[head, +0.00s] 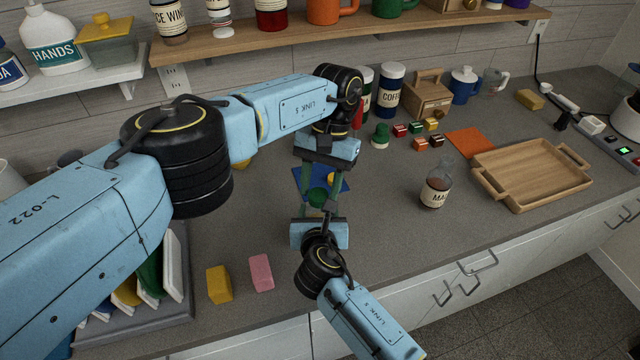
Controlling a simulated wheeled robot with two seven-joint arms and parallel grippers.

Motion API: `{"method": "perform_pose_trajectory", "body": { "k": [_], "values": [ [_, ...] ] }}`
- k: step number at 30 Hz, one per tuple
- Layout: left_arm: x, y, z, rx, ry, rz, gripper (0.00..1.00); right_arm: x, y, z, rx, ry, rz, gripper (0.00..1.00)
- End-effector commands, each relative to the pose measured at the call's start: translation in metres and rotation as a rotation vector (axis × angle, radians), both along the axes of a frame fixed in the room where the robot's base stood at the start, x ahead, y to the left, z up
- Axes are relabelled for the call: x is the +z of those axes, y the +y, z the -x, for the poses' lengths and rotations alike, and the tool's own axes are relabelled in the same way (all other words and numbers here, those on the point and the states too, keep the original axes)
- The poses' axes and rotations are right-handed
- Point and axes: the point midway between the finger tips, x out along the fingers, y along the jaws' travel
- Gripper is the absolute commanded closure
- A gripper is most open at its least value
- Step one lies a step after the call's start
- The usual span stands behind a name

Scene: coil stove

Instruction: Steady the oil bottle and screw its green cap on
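A dark green round thing (318,197), which looks like the green cap or bottle top, shows between my two grippers over a blue mat (341,184). The oil bottle's body cannot be made out there. My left gripper (322,186) reaches down from behind the mat, with its fingers apart on either side of the green thing. My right gripper (318,208) comes in from the front, close to the green thing. Its fingers overlap the left ones, so its grip is unclear. A small yellow thing (332,178) shows between the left fingers.
A glass bottle (437,187) labelled "MA" stands to the right, near a wooden tray (530,172). A green-topped shaker-like item (380,136) and small coloured boxes (417,129) stand behind. Yellow (219,284) and pink (261,272) blocks lie at front left. The counter between mat and glass bottle is clear.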

Motion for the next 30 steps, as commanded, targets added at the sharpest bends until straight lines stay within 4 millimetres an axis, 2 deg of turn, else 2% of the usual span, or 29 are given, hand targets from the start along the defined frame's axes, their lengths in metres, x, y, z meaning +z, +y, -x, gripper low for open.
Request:
{"method": "perform_pose_trajectory", "body": {
  "k": [3,11,21,30],
  "values": [
    [0.0,0.0,0.0,0.001,0.0,0.0,0.44,-0.001,0.001,0.0,0.001,0.001,-0.001,1.0],
    [0.002,0.0,0.0,0.002,0.0,0.0,0.44,-0.001,0.001,0.0,0.001,0.001,-0.001,1.0],
    [0.041,0.0,0.0,0.001,-0.002,0.001,0.44,-0.001,0.0,0.0,0.001,0.002,-0.001,1.0],
    [0.045,0.0,0.0,0.002,0.001,0.0,0.44,-0.001,0.0,0.0,0.001,0.001,-0.001,1.0]
  ]
}}
